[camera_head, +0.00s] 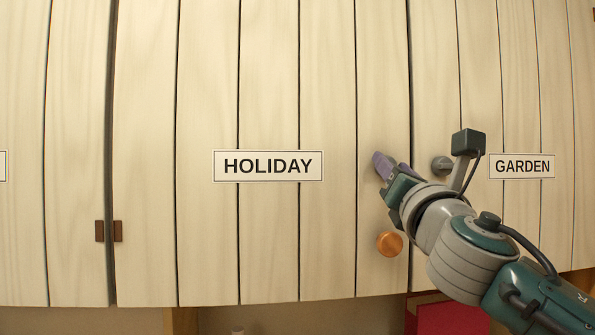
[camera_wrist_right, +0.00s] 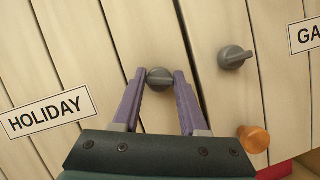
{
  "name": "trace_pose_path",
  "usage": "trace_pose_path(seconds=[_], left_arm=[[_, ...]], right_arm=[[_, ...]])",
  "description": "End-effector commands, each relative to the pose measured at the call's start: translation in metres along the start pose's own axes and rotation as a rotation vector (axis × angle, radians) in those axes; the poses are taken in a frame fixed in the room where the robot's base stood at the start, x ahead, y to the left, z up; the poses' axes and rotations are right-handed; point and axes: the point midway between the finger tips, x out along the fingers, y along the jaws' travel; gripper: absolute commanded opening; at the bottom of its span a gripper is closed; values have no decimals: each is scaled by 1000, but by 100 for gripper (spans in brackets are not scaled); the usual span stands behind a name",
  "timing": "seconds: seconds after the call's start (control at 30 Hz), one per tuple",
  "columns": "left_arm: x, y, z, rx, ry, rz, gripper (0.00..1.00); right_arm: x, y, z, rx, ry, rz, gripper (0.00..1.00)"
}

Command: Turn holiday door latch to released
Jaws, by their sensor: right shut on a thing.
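The holiday door (camera_head: 270,90) is a pale plank door with a HOLIDAY label (camera_head: 268,166). Its latch (camera_wrist_right: 159,77), a small grey turn knob, shows in the right wrist view near the door's right edge. My right gripper (camera_wrist_right: 160,76) is shut on this latch, with one purple finger on each side of it. In the head view my right gripper (camera_head: 382,165) is at the door's right side, and its fingers and hand hide the latch. The latch's exact angle is hard to tell. My left gripper is in neither view.
A copper-coloured round knob (camera_head: 390,243) sits low on the holiday door, below my right gripper. The garden door to the right has a similar grey latch (camera_head: 442,166) and a GARDEN label (camera_head: 522,166). Brown hinges (camera_head: 108,231) are at the left. A red object (camera_head: 445,315) is below the doors.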

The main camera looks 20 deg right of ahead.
Motion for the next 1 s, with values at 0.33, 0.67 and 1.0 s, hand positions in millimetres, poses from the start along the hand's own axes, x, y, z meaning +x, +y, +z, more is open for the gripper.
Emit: trace_pose_path(seconds=[0.33, 0.67, 1.0], left_arm=[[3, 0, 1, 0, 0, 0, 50], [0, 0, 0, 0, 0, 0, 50], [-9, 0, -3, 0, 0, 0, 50]], right_arm=[[0, 2, 1, 310, -1, -126, 0], [1, 3, 2, 599, 0, -247, 0], [1, 4, 3, 876, 0, -362, 0]])
